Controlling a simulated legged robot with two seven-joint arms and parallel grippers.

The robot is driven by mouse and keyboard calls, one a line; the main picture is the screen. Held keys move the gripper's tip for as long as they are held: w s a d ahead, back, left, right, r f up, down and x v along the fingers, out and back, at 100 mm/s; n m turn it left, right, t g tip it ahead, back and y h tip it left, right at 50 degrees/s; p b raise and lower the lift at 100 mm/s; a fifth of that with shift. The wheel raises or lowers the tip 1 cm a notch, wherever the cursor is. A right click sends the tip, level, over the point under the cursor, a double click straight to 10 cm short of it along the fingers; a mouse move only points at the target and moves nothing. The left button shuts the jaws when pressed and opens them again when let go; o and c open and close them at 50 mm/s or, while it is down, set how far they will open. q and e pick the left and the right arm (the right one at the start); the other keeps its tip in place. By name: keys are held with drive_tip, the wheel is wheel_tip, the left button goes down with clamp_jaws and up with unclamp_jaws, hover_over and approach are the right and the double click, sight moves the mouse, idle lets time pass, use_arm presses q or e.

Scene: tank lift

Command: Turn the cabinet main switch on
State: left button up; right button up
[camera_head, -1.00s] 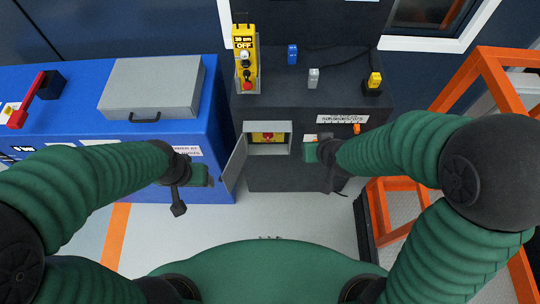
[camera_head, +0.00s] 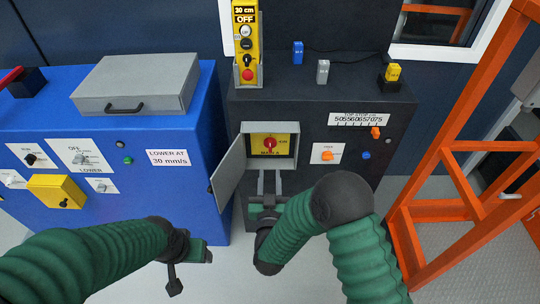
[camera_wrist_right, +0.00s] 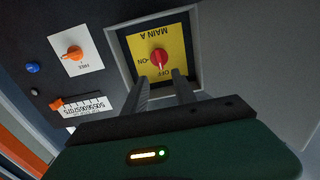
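The main switch is a red knob (camera_head: 270,143) on a yellow plate in a recessed box in the black cabinet (camera_head: 320,98). The box's grey door (camera_head: 229,168) stands open to the left. In the right wrist view the red knob (camera_wrist_right: 159,58) shows by the words ON and OFF; I cannot tell its exact setting. My right gripper (camera_head: 270,178) is open, fingers apart, just below and in front of the box. In the right wrist view its fingers (camera_wrist_right: 161,80) point at the knob, with nothing between them. My left gripper (camera_head: 207,254) hangs low, away from the cabinet; its fingers are unclear.
A blue cabinet (camera_head: 130,190) with switches and a grey case (camera_head: 137,84) stands left. A yellow control pendant (camera_head: 246,45) marked OFF is at the black cabinet's back edge. An orange knob (camera_head: 327,156) is right of the box. An orange frame (camera_head: 462,185) stands at the right.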

sight(270, 147)
drive_tip(key=w+b, duration=0.2)
drive_tip(key=w, duration=0.9)
drive_tip(key=shift+d, duration=0.1)
clamp_jaws()
